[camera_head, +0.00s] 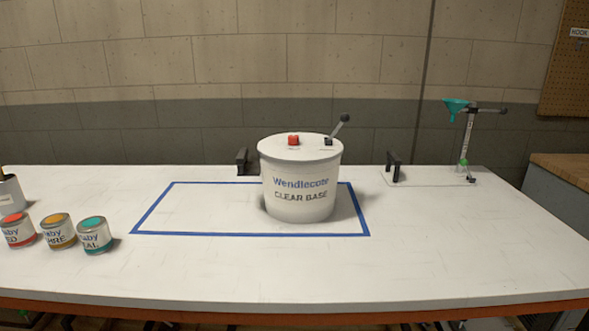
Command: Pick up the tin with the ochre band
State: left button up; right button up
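The tin with the ochre band (59,232) stands upright on the white table at the left, the middle one of three small tins. Its lid is orange-yellow, and part of its label reads "HRE". The tin with a red band (18,232) stands to its left and the tin with a teal band (94,236) to its right, both close by. Neither of my grippers can be made out in this view, and nothing holds the ochre tin.
A large white "CLEAR BASE" bucket (300,185) stands in a blue taped rectangle (160,233) on the table (420,260). A grey-white container (10,193) is behind the tins. A stand with a teal funnel (456,105) is at back right. The table front is clear.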

aim_at(58, 229)
jog(key=u, duration=1.8)
jog(key=k, duration=0.6)
jog(key=u, duration=0.75)
jog(key=k, duration=0.55)
jog(key=u, duration=0.75)
jog(key=i, duration=2.2)
jog(key=z, duration=0.9)
jog(key=i, duration=1.6)
jog(key=z, duration=1.35)
